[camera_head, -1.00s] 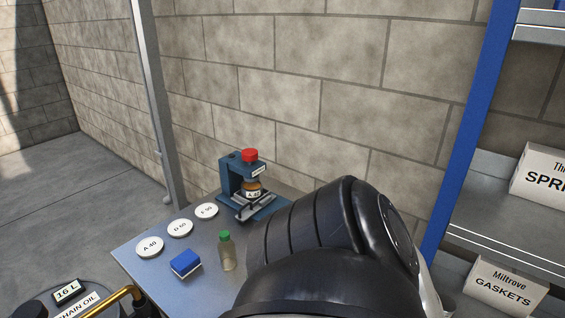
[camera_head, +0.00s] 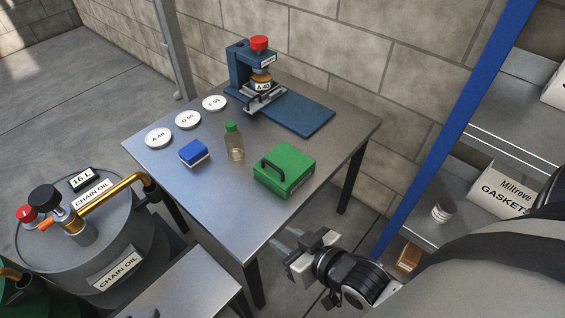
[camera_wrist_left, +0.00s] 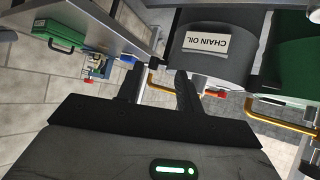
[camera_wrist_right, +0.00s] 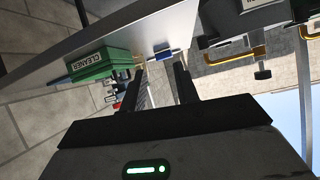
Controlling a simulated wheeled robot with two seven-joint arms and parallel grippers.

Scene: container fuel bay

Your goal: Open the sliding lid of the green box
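The green box (camera_head: 290,181) sits shut near the right front edge of the metal table, with a black handle (camera_head: 273,169) on its top. In the right wrist view the green box (camera_wrist_right: 88,68) is at the left and shows a CLEANER label. My right gripper (camera_head: 280,242) is open and empty, off the table's front right edge, nearer to me than the box and apart from it. In the right wrist view its fingers (camera_wrist_right: 160,70) are spread. My left gripper (camera_wrist_left: 158,76) is open and empty; the green box (camera_wrist_left: 60,36) is small at upper left of its view.
On the table (camera_head: 212,215) are a blue block (camera_head: 194,153), a green-capped bottle (camera_head: 234,143), several white discs (camera_head: 188,120) and a blue press (camera_head: 240,65). A chain oil drum (camera_head: 90,240) stands left. A shelf (camera_head: 440,180) is at right. The table's front is bare.

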